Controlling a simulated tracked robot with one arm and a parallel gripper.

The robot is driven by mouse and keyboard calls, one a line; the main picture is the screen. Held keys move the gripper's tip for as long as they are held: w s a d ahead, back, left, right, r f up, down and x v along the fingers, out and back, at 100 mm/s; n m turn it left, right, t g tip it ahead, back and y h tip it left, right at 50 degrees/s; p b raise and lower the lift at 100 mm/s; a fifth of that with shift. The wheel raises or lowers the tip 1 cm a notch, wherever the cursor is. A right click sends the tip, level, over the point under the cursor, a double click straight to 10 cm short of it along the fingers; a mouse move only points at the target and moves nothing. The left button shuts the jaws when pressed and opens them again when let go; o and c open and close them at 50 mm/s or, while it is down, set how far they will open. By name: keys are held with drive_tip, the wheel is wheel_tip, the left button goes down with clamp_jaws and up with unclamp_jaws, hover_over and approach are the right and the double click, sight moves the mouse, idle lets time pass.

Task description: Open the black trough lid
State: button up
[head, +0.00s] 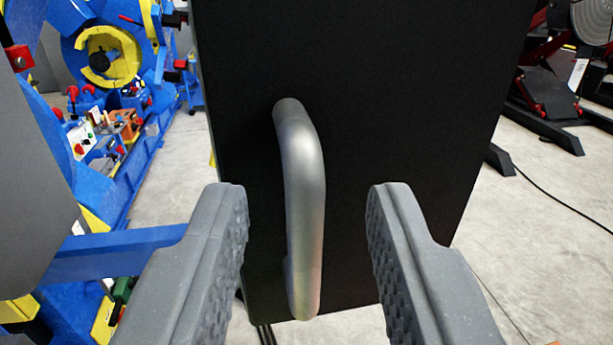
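The black trough lid (420,95) fills the middle of the head view as a flat dark panel. A grey metal bar handle (304,190) stands out from it, running roughly upright in the picture. My gripper (307,200) is open, with one ridged grey finger on each side of the handle. There is a visible gap between the handle and each finger, the right gap a little wider than the left. I cannot tell how deep the handle sits between the fingers. The left finger hides part of the panel's lower left edge.
Blue and yellow machinery (110,60) with red knobs stands at the left. A grey panel (30,190) and a blue bar (115,250) are close at the left. A black and red machine (550,90) stands at the back right.

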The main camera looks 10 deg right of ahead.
drive_tip(key=shift+w, duration=0.25)
clamp_jaws()
drive_tip(key=shift+a+f+b, duration=0.1)
drive_tip(key=shift+b, duration=0.25)
drive_tip(key=shift+s+b, duration=0.15)
drive_tip(key=shift+b, duration=0.15)
